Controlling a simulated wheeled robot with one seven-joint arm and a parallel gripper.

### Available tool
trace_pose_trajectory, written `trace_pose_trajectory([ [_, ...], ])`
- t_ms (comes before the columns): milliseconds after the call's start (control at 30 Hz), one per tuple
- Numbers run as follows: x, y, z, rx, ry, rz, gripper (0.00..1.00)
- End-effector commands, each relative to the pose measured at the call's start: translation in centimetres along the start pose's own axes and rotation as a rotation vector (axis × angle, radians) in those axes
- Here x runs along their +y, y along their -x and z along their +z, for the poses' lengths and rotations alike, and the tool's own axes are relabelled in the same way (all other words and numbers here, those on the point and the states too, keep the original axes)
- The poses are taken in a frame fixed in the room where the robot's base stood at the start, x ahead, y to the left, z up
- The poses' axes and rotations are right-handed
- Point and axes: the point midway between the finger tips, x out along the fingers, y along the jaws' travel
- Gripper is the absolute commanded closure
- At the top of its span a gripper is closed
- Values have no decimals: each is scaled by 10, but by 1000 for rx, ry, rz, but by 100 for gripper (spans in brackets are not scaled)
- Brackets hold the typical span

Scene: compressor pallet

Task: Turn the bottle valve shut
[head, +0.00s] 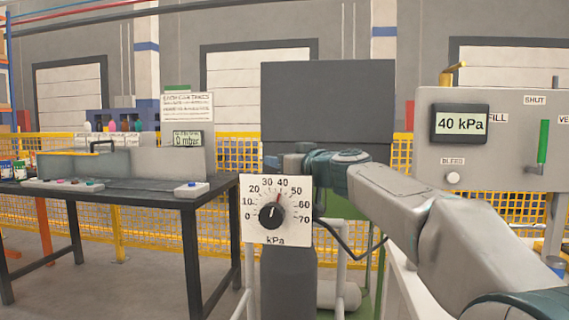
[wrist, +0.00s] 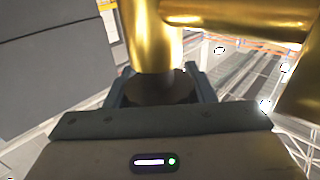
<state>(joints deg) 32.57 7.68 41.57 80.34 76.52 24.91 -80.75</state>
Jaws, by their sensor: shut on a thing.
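In the wrist view, my gripper (wrist: 161,80) has its two fingers on either side of a dark round knob (wrist: 158,90), shut on it. The knob sits at the end of a thick brass body (wrist: 155,30), from which a brass pipe (wrist: 240,18) runs to the right; this looks like the bottle valve. In the head view, my gripper (head: 293,160) is at the far end of my arm, before a dark grey panel (head: 328,100). The valve and the bottle cannot be made out there. How far the knob is turned cannot be told.
A dial gauge (head: 276,210) and a display (head: 461,123) read about 40 kPa. The grey panel at right has a green handle (head: 543,142) and a bleed knob (head: 452,178). A dark workbench (head: 130,193) stands left; yellow mesh fencing (head: 190,228) runs behind.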

Motion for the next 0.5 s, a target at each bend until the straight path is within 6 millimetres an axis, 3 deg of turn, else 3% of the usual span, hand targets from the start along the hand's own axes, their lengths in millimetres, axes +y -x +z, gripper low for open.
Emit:
trace_pose_trajectory([
  [167,0,0,0,0,0,1,74],
  [200,0,0,0,0,0,1,48],
  [267,0,0,0,0,0,1,31],
  [500,0,0,0,0,0,0,29],
])
